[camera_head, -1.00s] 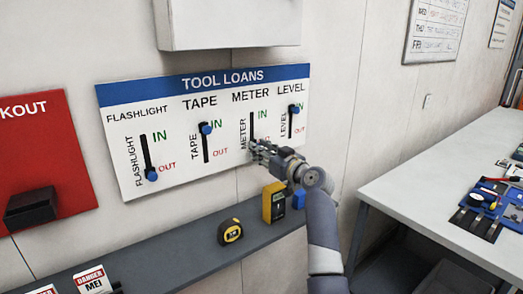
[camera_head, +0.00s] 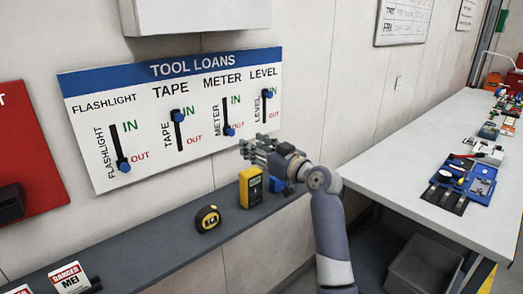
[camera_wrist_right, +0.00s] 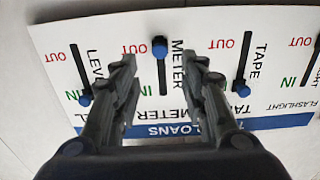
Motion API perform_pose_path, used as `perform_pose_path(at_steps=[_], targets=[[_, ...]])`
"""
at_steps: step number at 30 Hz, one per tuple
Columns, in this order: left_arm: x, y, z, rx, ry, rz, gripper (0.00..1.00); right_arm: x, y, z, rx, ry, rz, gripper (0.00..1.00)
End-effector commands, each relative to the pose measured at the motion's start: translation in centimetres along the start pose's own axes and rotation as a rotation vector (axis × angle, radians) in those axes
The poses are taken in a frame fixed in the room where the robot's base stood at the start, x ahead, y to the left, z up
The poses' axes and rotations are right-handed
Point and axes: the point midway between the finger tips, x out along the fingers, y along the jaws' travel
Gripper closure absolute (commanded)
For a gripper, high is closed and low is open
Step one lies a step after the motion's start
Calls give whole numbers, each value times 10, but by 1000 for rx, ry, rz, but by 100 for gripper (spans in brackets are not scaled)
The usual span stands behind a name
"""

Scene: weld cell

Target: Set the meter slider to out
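The TOOL LOANS board (camera_head: 150,152) hangs on the wall with a slider for each tool. The meter slider's blue knob (camera_head: 229,132) sits at the bottom of its slot, beside OUT. It also shows in the right wrist view (camera_wrist_right: 159,47) at the OUT end. The flashlight knob (camera_head: 123,166) is at OUT; the tape knob (camera_head: 178,115) and level knob (camera_head: 266,93) are at IN. My right gripper (camera_head: 243,147) is below and right of the meter slot, apart from the board. In the right wrist view its fingers (camera_wrist_right: 162,75) are apart with nothing between. My left gripper is not in view.
A grey shelf (camera_head: 160,245) below the board holds a tape measure (camera_head: 208,218) and a yellow meter (camera_head: 251,187). A white cabinet (camera_head: 195,14) is above the board. A workbench (camera_head: 400,172) with tools stands right.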

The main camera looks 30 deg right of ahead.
Motion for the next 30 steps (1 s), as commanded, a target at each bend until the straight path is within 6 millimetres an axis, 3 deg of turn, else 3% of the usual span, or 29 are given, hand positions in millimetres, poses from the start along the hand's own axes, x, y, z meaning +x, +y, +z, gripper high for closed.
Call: perform_pose_path(at_steps=[7,24,27,30], targets=[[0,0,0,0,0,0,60,-25,0,1,-1,-1,0,60],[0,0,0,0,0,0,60,-27,0,2,0,-4,-1,60],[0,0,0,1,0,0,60,-28,-9,16,-6,-40,-9,60],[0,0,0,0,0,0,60,-35,-30,54,-21,-137,-28,60]])
